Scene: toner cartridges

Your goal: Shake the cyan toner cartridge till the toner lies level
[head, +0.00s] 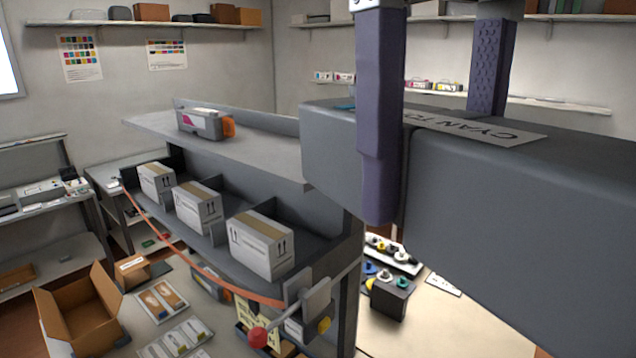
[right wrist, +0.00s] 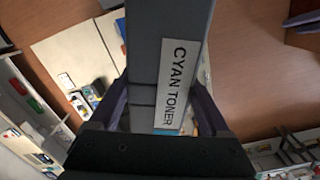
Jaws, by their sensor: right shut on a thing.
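The cyan toner cartridge (head: 520,220) is a long dark grey box, very near the head camera on the right, held up off any surface. A pale label reading "CYAN TO…" lies on its top; the right wrist view shows the full words "CYAN TONER" on the cartridge (right wrist: 150,40). My right gripper (head: 433,150) is shut across it, one purple finger on the near side and the other behind. Its fingers also flank the cartridge in the right wrist view (right wrist: 161,112). The toner inside cannot be seen.
A grey rack (head: 260,165) stands close by, with another cartridge (head: 203,124) with an orange end on top and white cartons (head: 262,247) below. A red-knobbed lever (head: 257,337) juts from its front. An open cardboard box (head: 75,310) is lower left.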

